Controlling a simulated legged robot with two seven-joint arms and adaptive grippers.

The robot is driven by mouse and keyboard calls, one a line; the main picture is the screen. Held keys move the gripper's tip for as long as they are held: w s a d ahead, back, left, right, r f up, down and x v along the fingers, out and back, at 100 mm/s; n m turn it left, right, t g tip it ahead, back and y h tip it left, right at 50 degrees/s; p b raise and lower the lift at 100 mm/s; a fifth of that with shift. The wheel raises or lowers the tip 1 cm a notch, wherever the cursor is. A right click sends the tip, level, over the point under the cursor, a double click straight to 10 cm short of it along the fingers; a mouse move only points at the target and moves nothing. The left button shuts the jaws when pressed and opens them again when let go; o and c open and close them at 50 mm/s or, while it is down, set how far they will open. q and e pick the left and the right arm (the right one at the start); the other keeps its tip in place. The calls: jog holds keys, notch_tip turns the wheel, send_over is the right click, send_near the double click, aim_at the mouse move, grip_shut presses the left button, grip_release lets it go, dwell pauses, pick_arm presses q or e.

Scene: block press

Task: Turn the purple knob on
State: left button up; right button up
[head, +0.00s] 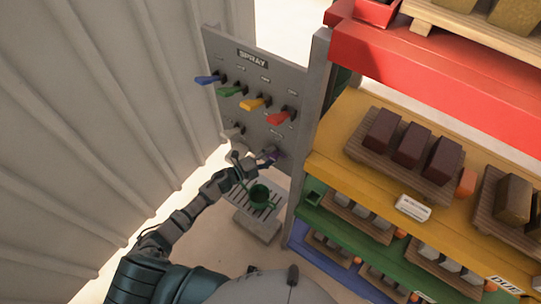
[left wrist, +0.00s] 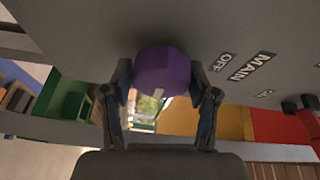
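The purple knob (head: 273,154) is low on the grey SPRAY panel (head: 290,78), partly covered by my left gripper (head: 262,161) in the head view. In the left wrist view the purple knob (left wrist: 163,70) sits between the two fingers of my left gripper (left wrist: 162,82). The fingertips lie close against both sides of the knob, and the gripper looks shut on it. A small white mark shows on the knob's edge facing the wrist. The labels MAIN and OFF (left wrist: 224,62) are on the panel beside it. My right gripper is in neither view.
Blue (head: 208,79), green (head: 229,91), yellow (head: 253,104) and red (head: 281,117) levers stick out above. A grated stand (head: 256,222) with a green ring is below. A coloured block rack (head: 345,140) stands right; a corrugated wall (head: 120,110) stands left.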

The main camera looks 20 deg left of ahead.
pick_arm(q)
jog(key=shift+o, duration=1.3)
jog(key=shift+s+f, duration=0.1)
jog(key=shift+f, duration=0.1)
jog(key=shift+r, duration=0.1)
jog(key=v, duration=1.2)
